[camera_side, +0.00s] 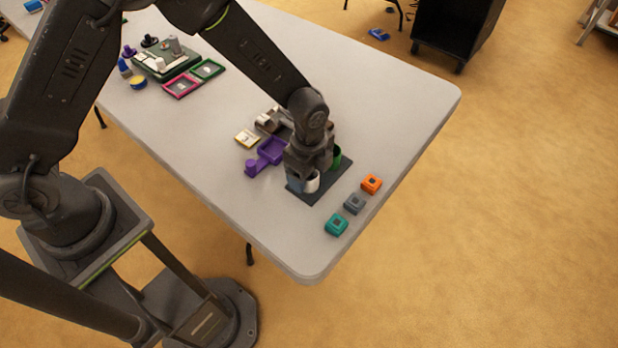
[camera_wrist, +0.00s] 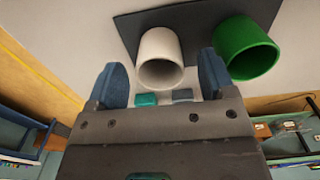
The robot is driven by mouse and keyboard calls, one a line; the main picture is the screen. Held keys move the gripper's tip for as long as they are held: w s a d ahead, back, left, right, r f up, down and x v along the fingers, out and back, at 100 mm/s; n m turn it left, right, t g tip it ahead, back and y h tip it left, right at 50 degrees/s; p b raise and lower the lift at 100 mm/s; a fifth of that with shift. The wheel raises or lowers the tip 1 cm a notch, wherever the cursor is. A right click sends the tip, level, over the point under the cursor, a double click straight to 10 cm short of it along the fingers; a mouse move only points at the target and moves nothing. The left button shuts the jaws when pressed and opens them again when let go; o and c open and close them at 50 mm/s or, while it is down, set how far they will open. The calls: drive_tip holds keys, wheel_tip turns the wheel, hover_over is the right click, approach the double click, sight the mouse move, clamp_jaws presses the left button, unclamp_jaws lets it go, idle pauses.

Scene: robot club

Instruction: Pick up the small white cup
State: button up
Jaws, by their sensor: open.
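The small white cup (camera_side: 313,184) stands on a dark mat (camera_side: 329,190) near the right end of the table, partly hidden by my gripper. In the wrist view the white cup (camera_wrist: 160,58) shows with its open mouth toward the camera. My gripper (camera_side: 305,184) is low over the mat at the cup. In the wrist view its two blue fingers are apart (camera_wrist: 162,85), one to each side of the cup's mouth. I cannot tell whether either finger touches it. A green cup (camera_wrist: 245,50) stands just right of the right finger; it also shows behind my gripper in the side view (camera_side: 336,158).
Orange (camera_side: 371,184), grey (camera_side: 354,204) and teal (camera_side: 336,225) blocks lie in a row beside the mat, near the table edge. A purple tray-like piece (camera_side: 271,151) and a yellow-and-white item (camera_side: 247,138) lie left of my gripper.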

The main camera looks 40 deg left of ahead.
drive_tip(key=shift+f, duration=1.3)
drive_tip(key=shift+c, duration=0.4)
drive_tip(key=c, duration=0.9)
